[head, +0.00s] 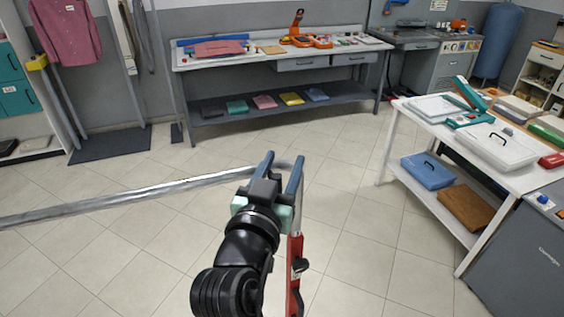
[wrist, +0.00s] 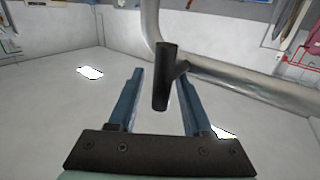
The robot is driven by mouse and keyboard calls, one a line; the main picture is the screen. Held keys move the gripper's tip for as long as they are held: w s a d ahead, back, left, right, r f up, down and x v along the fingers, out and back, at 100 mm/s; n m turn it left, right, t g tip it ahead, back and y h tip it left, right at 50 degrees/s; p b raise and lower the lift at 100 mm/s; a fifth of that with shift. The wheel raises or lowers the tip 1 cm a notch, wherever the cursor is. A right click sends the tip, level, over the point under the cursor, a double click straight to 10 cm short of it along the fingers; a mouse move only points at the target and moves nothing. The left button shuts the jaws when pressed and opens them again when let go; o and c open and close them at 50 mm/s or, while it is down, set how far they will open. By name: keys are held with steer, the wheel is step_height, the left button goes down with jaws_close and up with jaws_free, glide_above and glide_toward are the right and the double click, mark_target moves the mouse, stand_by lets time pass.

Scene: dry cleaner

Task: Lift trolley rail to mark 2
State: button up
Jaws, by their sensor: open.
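The trolley rail (head: 130,197) is a silver tube that runs from the left edge of the head view to just beyond my gripper (head: 283,158), where it bends down. In the wrist view the bent tube (wrist: 240,82) passes ahead of the fingers. A dark cylindrical piece with a side stub (wrist: 163,75) stands between my open blue fingers in that view; I cannot tell whether they touch it. A red upright post (head: 294,255) with a dark fitting stands right of my wrist, partly hidden by it. No mark 2 is readable.
A white workbench (head: 425,125) with trays stands at the right, and a grey cabinet (head: 530,255) is at lower right. A long bench (head: 225,62) with tools lines the back wall. The tiled floor (head: 340,150) between them is clear.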

jaws_close()
stand_by(1.3)
